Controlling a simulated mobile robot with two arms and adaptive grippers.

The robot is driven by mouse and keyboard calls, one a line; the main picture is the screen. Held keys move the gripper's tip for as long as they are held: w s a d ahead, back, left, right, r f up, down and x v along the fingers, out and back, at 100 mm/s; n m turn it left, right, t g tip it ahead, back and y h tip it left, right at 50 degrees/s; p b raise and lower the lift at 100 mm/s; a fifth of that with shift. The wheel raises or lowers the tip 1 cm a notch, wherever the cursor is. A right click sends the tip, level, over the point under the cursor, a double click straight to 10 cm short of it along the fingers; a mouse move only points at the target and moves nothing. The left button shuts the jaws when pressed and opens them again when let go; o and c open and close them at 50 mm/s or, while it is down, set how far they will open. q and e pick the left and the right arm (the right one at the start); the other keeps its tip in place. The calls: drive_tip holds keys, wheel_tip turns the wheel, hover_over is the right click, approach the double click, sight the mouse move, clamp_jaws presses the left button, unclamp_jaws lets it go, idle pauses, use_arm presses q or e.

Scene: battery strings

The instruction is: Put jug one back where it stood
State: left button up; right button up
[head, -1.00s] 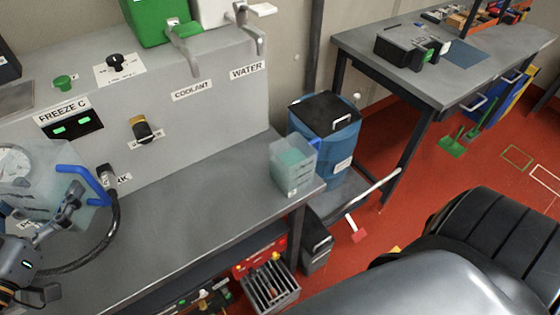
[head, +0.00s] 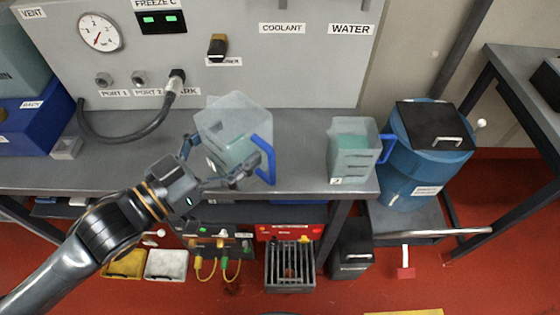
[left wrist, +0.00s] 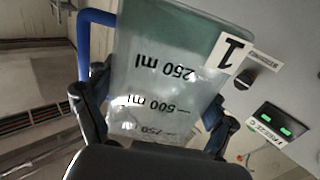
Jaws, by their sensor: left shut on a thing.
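Jug one (head: 232,118) is a clear jug with a blue handle and pale green liquid inside. My left gripper (head: 226,165) is shut on it and holds it, tilted, over the front part of the grey bench (head: 300,160). Whether its base touches the bench is hidden. The left wrist view shows jug one (left wrist: 165,75) between the fingers of the left gripper (left wrist: 155,125), with a "1" label and volume marks. My right gripper is not in view.
A second jug (head: 352,145) with a blue handle stands at the bench's right end, beside a blue barrel (head: 425,150). A black hose (head: 120,138) curves over the bench at left, near a blue box (head: 35,120). Bench behind the held jug is clear.

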use_arm(q)
drive_tip(key=w+d+f+b, duration=0.1)
drive_tip(key=w+d+b, duration=0.1)
drive_tip(key=b, duration=0.1)
drive_tip(key=w+d+f+b, duration=0.2)
drive_tip(key=b, duration=0.1)
drive_tip(key=shift+d+b, duration=0.2)
drive_tip(key=shift+b, duration=0.2)
drive_tip(key=w+d+f, duration=0.1)
drive_tip(key=f, duration=0.1)
drive_tip(key=w+d+f, duration=0.1)
drive_tip(key=f, duration=0.2)
drive_tip(key=w+d+f, duration=0.1)
drive_tip(key=f, duration=0.1)
drive_tip(key=shift+d+f, duration=0.15)
drive_tip(key=shift+f, duration=0.45)
drive_tip(key=shift+f, duration=0.2)
drive_tip(key=o, duration=1.4)
